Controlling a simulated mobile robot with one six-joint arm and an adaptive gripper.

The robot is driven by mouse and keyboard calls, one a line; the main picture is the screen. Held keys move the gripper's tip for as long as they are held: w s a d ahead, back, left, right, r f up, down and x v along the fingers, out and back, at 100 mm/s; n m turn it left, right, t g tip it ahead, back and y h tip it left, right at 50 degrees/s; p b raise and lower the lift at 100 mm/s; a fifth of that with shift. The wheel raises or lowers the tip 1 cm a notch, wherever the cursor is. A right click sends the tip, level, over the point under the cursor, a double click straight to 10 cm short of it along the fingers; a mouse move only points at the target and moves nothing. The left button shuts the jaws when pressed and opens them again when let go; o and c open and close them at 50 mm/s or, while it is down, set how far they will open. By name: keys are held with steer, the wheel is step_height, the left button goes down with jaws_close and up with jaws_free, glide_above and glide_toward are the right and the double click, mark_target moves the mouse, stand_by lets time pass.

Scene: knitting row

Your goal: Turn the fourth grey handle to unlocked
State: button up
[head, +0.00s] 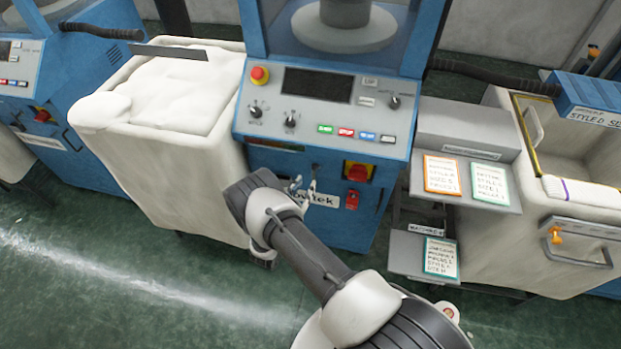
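The blue machine (345,223) stands in the middle of the head view. Small silver-grey metal parts (298,186) show at its lower front panel, beside a partly covered white nameplate (324,200). I cannot tell whether they are a handle or the fingers of my gripper. My arm reaches up from the lower right, and its dark wrist end covers the panel just left of these parts. My gripper is not clearly visible, so its opening and any contact cannot be told. No row of grey handles can be made out, nor any locked or unlocked mark.
A red rotary switch on a yellow plate (358,171) and a red tag (351,200) are right of my wrist. A full white bin (185,180) stands left, and grey shelves with cards (437,205) stand right. Green floor (120,290) is clear at lower left.

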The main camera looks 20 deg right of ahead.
mark_target(313, 173)
steer(key=shift+b+x, duration=0.45)
steer(key=shift+x, duration=2.3)
steer(key=shift+c, duration=0.5)
jaws_close()
